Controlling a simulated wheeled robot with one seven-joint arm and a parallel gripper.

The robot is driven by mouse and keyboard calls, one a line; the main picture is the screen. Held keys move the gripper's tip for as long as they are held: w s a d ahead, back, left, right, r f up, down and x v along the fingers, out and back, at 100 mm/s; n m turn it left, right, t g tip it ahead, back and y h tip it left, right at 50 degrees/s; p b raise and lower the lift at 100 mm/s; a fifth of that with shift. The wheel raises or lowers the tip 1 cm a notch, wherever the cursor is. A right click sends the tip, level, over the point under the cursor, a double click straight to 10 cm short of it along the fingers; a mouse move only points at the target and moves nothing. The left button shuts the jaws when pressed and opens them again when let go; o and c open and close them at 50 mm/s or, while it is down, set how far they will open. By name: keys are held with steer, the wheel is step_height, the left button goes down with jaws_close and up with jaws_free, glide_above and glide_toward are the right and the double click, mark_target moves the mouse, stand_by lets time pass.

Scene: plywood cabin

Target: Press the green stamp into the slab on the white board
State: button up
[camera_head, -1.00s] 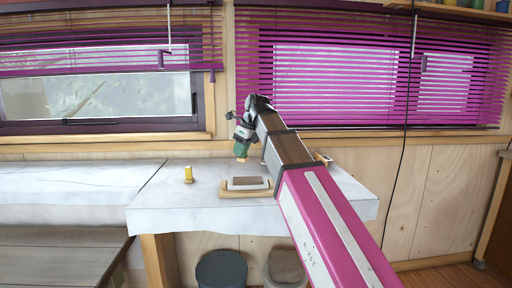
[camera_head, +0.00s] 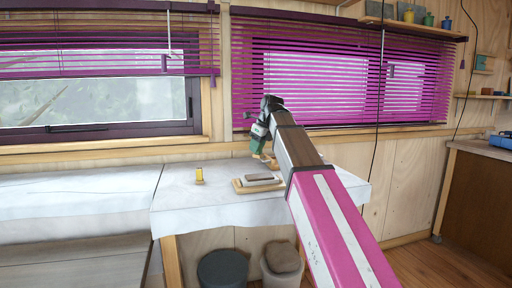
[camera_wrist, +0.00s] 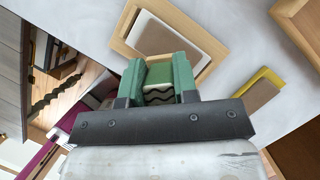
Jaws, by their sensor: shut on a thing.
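My gripper (camera_wrist: 158,90) is shut on the green stamp (camera_wrist: 160,72), whose face carries a dark wavy line in the wrist view. In the head view my gripper (camera_head: 258,145) hangs above the far side of the table, behind the wood-rimmed tray. The white board (camera_wrist: 146,33) lies in that tray with a grey-brown slab (camera_wrist: 168,46) on it; they also show in the head view as the slab (camera_head: 260,178) in its wooden rim (camera_head: 240,189). The stamp looks apart from the slab. The gripper hides part of the tray's near side in the wrist view.
A yellow block with a tan face (camera_head: 199,175) stands on the white-covered table (camera_head: 185,205), left of the tray. Another wooden frame (camera_wrist: 291,18) lies at the wrist view's upper right. Two stools (camera_head: 222,270) stand below. The wall and blinds rise behind.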

mark_target(260, 154)
steer(key=shift+w+d, duration=0.15)
steer(key=shift+d, duration=0.1)
steer(key=shift+f, duration=2.95)
steer(key=shift+f, duration=1.1)
steer(key=shift+r, duration=0.15)
steer(key=shift+r, duration=3.4)
